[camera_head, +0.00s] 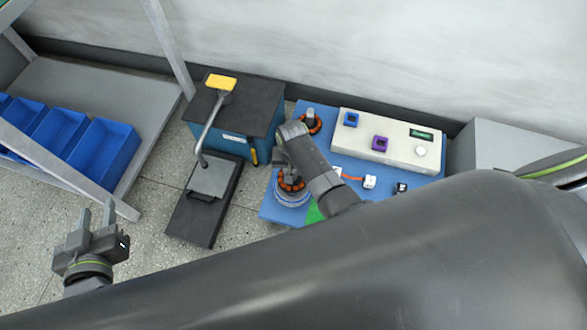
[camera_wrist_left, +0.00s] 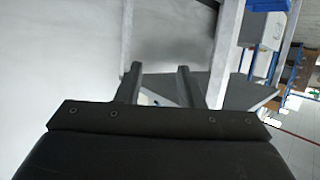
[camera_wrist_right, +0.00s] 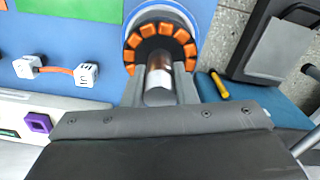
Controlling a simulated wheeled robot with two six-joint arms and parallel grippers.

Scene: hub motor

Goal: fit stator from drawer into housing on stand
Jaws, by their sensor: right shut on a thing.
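The stator, a ring of orange coils on a dark core with a metal shaft, shows in the right wrist view (camera_wrist_right: 160,45) and in the head view (camera_head: 291,182). My right gripper (camera_wrist_right: 159,88) is shut on its shaft; in the head view my arm partly hides it. The housing, a pale round ring (camera_head: 292,199), lies around or just under the stator on the blue table; its rim also shows in the right wrist view (camera_wrist_right: 190,22). I cannot tell how deep the stator sits. My left gripper (camera_head: 97,215) is open and empty at the lower left, far from both.
Another orange-coiled part (camera_head: 312,122) lies at the table's back. A pale box (camera_head: 385,140) with blue and purple blocks stands behind. White connectors (camera_head: 369,181) lie to the right.

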